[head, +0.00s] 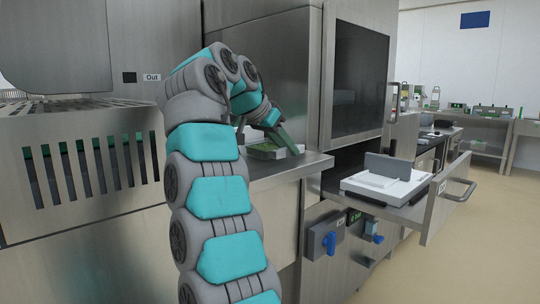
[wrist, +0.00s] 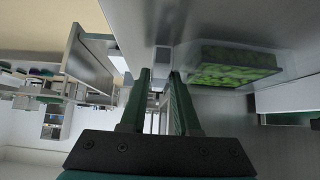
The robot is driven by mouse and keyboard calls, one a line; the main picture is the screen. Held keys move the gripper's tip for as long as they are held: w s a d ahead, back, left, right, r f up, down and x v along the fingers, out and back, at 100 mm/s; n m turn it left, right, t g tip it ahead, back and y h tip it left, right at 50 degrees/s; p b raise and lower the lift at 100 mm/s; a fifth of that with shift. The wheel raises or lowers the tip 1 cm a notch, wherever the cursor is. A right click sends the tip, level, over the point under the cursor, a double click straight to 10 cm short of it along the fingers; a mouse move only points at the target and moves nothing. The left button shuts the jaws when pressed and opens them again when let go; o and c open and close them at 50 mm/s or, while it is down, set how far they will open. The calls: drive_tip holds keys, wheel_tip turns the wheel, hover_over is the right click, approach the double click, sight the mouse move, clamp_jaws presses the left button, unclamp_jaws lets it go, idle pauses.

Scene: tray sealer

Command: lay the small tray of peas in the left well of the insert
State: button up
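The small tray of peas (wrist: 238,67) is a clear shallow tray with green contents. It lies on the steel counter, and in the head view its green contents (head: 264,152) show partly behind my gripper. My gripper (wrist: 160,75) has two green fingers standing apart with nothing between them. The tray lies beside the fingers, to the right in the wrist view; whether a finger touches it I cannot tell. In the head view my gripper (head: 285,142) points down at the counter. A white insert (head: 407,187) sits in the pulled-out drawer; its wells cannot be made out.
The drawer (head: 445,200) is open at the right, with a grey upright plate (head: 388,166) on the insert. A steel cabinet with a dark window (head: 358,82) stands behind. A slotted steel housing (head: 90,165) is at the left. Floor is free at the right.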

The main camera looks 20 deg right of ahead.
drive_tip(key=shift+w+d+f, duration=0.1)
drive_tip(key=shift+d+f, duration=0.35)
clamp_jaws()
idle(0.3)
